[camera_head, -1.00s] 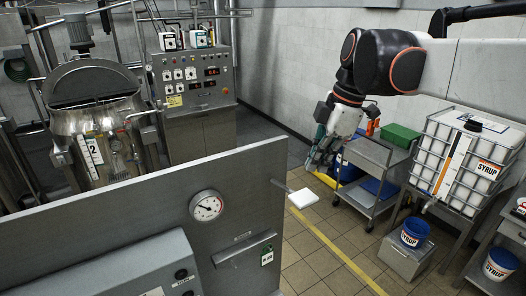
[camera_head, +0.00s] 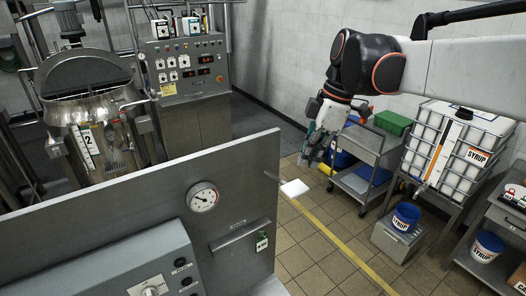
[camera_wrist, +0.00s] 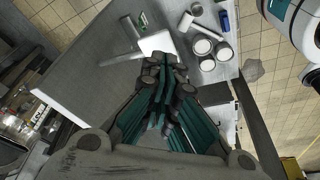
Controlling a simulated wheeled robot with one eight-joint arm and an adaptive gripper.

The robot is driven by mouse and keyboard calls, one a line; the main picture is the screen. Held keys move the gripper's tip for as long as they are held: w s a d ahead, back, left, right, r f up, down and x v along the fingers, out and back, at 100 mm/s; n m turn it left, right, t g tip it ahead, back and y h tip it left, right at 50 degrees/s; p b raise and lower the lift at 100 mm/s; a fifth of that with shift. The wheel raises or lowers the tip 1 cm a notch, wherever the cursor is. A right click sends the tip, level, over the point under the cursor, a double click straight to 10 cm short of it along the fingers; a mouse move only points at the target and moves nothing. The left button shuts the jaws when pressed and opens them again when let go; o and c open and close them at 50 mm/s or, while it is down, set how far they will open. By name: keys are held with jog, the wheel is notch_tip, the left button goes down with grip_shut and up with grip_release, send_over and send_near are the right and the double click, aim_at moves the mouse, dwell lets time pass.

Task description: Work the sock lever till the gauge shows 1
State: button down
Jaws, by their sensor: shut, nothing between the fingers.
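The sock lever appears to be the thin arm with a white pad (camera_head: 294,187) that sticks out past the right edge of the grey panel. The round gauge (camera_head: 203,197) is on the panel's front; its needle points up and left, and its numbers are too small to read. My gripper (camera_head: 311,160) points down, shut and empty, above and slightly right of the white pad in the head view. In the wrist view the shut green and grey fingers (camera_wrist: 166,68) reach toward the white pad (camera_wrist: 158,44), overlapping its lower edge. I cannot tell whether they touch it.
A handle bar (camera_head: 240,234) with a green tag is on the panel. A grey cart (camera_head: 362,160), a syrup tank (camera_head: 455,150) and a blue syrup bucket (camera_head: 405,217) stand to the right. In the wrist view, several round items (camera_wrist: 205,47) lie near the pad. The tiled floor between is open.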

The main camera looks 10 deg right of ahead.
aim_at(301, 187)
jog(key=shift+b+x, duration=1.75)
jog(key=shift+x, duration=1.45)
jog(key=shift+f+b, duration=1.55)
jog(key=shift+f, duration=0.65)
jog(key=d, duration=0.2)
jog(key=d+r, duration=0.1)
jog(key=shift+s+p, duration=0.3)
jog(key=shift+s, duration=0.05)
jog(key=shift+r, duration=0.15)
